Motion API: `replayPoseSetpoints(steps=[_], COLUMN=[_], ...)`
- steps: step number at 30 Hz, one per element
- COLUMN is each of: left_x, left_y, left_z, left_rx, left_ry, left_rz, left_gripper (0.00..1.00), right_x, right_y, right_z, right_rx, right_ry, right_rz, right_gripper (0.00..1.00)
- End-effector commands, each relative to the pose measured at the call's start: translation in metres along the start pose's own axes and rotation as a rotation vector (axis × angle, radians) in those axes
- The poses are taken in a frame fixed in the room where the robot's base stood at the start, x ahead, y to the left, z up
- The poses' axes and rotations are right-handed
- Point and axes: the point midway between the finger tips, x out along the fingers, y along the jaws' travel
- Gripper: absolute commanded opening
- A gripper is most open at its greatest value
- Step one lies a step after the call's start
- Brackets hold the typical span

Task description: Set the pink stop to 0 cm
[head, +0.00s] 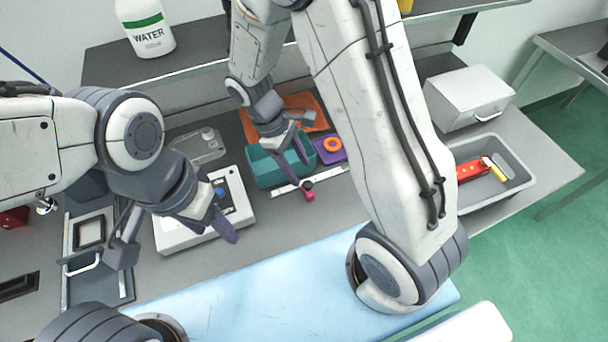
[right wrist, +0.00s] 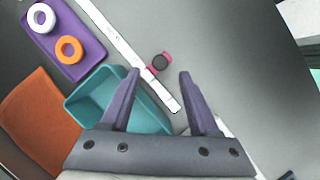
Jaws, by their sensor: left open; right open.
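The pink stop (head: 309,195) sits on the near edge of a white rail with scale marks (head: 335,173) on the grey bench. In the right wrist view the stop (right wrist: 167,57) has a dark round knob and lies just beyond the fingertips, near the lower end of the rail (right wrist: 118,38). The scale figures are too small to read. My right gripper (right wrist: 159,76) is open and empty, with its fingers on either side of the line to the stop. My left gripper (head: 178,248) is open and empty, over the front left of the bench, away from the rail.
A teal bin (head: 262,174) stands close behind the rail, beside a purple tray (head: 325,157) with an orange ring (head: 332,144). A white box with a blue button (head: 172,238) is near my left gripper. A grey tray (head: 520,183) holds red and yellow items.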

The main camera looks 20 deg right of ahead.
Motion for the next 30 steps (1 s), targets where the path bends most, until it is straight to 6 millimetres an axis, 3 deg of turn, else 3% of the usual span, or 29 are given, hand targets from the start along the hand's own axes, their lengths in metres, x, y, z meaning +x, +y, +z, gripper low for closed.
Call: replayPoseSetpoints(steps=[3,9,19,20,24,30], left_x=[-0.003,-0.004,-0.004,-0.004,-0.004,-0.004], left_y=[0.000,0.000,0.000,0.000,0.000,0.000], left_z=[0.000,0.000,0.000,0.000,0.000,0.000], left_rx=[0.000,0.000,0.000,0.000,0.000,0.000], left_ry=[0.000,0.000,0.000,0.000,0.000,0.000], left_rz=[0.000,0.000,0.000,0.000,0.000,0.000], left_gripper=[0.59,0.59,0.59,0.59,0.59,0.59], right_x=[0.021,0.041,0.045,0.045,0.045,0.045], right_y=[-0.001,0.000,0.000,0.000,0.000,0.000], right_z=[0.002,0.001,0.000,0.000,0.000,0.000], right_rx=[-0.001,0.000,0.001,0.001,0.001,0.001], right_ry=[-0.004,-0.001,0.002,0.002,0.002,0.002], right_rz=[-0.003,-0.001,-0.001,-0.001,0.000,0.000], right_gripper=[0.62,0.62,0.62,0.54,0.01,0.00])
